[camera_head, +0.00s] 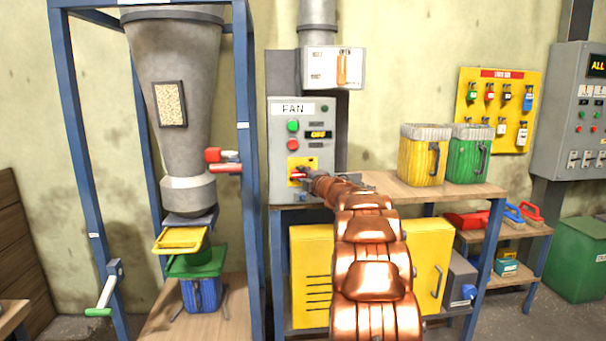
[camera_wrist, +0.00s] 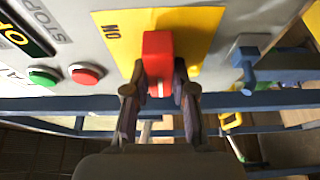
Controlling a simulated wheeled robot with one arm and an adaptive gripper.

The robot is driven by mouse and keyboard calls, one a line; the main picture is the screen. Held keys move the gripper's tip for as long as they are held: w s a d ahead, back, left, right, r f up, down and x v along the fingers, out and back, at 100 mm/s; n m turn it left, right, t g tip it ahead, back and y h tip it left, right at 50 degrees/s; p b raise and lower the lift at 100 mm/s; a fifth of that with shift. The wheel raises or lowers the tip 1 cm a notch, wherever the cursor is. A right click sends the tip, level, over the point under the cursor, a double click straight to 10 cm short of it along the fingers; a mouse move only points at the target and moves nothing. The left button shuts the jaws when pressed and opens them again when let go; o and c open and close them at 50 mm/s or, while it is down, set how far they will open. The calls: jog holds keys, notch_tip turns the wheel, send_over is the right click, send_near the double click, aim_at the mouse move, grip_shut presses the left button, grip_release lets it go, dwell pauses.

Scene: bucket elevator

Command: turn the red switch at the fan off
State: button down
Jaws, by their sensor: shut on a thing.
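The red switch (camera_head: 297,175) sits on a yellow plate (camera_head: 293,163) low on the grey fan panel (camera_head: 283,145). In the wrist view the red switch (camera_wrist: 158,50) stands out from the yellow plate (camera_wrist: 205,25), with a dark "ON" label beside it. My gripper (camera_wrist: 160,82) is shut on the switch's handle, one finger on each side. In the head view my gripper (camera_head: 306,177) reaches the switch from the lower right and hides part of it. The panel's small display (camera_head: 318,134) reads "OFF".
A green button (camera_head: 293,126) and a red button (camera_head: 293,146) sit above the switch. The hopper frame's blue post (camera_head: 247,130) stands left of the panel. A yellow canister (camera_head: 421,160) and a green canister (camera_head: 466,158) stand on the bench to the right.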

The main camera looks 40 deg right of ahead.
dwell(0.4)
jog(key=c, duration=1)
grip_release()
jog(key=shift+o, duration=0.2)
jog(key=shift+s, duration=0.1)
jog(key=shift+s+a+f, duration=0.1)
jog(key=shift+s+a, duration=0.05)
jog(key=shift+s, duration=0.45)
jog(key=v, duration=1)
jog(key=shift+s, duration=0.25)
jog(key=shift+a, duration=0.1)
